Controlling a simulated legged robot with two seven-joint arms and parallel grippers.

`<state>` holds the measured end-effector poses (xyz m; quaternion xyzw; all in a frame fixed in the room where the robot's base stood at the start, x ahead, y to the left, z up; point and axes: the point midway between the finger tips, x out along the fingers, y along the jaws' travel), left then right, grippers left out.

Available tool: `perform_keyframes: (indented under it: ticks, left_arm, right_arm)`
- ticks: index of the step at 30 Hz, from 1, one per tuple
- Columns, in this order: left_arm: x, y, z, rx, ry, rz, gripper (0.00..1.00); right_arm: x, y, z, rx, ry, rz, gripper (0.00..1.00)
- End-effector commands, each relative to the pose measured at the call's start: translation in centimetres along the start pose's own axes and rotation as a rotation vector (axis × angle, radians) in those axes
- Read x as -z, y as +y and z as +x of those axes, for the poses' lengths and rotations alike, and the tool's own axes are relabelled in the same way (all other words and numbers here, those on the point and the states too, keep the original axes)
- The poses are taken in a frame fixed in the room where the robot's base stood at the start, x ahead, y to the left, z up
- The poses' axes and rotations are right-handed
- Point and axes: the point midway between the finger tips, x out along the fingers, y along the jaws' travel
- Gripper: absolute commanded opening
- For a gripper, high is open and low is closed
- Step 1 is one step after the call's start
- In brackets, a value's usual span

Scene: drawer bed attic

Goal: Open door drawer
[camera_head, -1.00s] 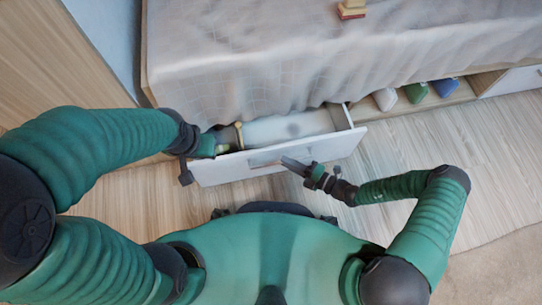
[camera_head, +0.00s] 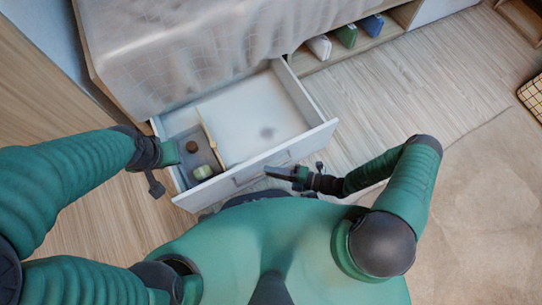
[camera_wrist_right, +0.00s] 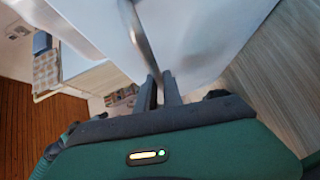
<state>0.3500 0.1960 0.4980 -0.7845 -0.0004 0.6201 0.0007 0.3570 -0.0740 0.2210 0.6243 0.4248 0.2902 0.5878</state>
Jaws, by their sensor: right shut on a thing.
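The white drawer (camera_head: 310,141) under the bed stands pulled well out, with its inside open to view. My right gripper (camera_head: 272,171) is shut on the drawer handle (camera_head: 246,178) at the front panel. In the right wrist view the two dark fingers (camera_wrist_right: 160,90) close around the grey bar of the handle (camera_wrist_right: 138,38). My left gripper (camera_head: 172,153) is at the left side of the drawer, over its edge; its fingers do not show clearly.
The drawer holds a grey compartment with a brown round thing (camera_head: 192,146) and a pale green thing (camera_head: 203,171); the rest looks bare. The bed (camera_head: 180,50) with a draped cover stands behind. Wooden floor lies clear at right.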

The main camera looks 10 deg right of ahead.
Motion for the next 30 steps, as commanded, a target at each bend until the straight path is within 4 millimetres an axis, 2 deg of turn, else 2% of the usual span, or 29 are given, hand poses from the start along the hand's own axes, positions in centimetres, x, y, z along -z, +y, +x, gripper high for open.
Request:
perform_keyframes:
  ticks: [15, 16, 20, 30]
  left_arm:
    - [0.01, 0.00, 0.01, 0.000, 0.000, 0.000, 0.36]
    - [0.01, 0.00, 0.01, 0.000, 0.000, 0.000, 0.36]
    - [0.01, 0.00, 0.00, 0.000, 0.000, 0.000, 0.36]
    - [0.08, 0.00, -0.30, 0.000, 0.000, 0.000, 0.36]
  right_arm:
    - [0.07, -0.51, -0.24, 0.012, -0.001, 0.002, 0.00]
    - [0.07, -0.51, -0.24, 0.012, -0.001, 0.002, 0.13]
    - [0.05, -0.39, -0.20, 0.009, -0.001, 0.001, 0.30]
    - [0.14, 0.13, -0.17, 0.003, 0.000, 0.000, 0.32]
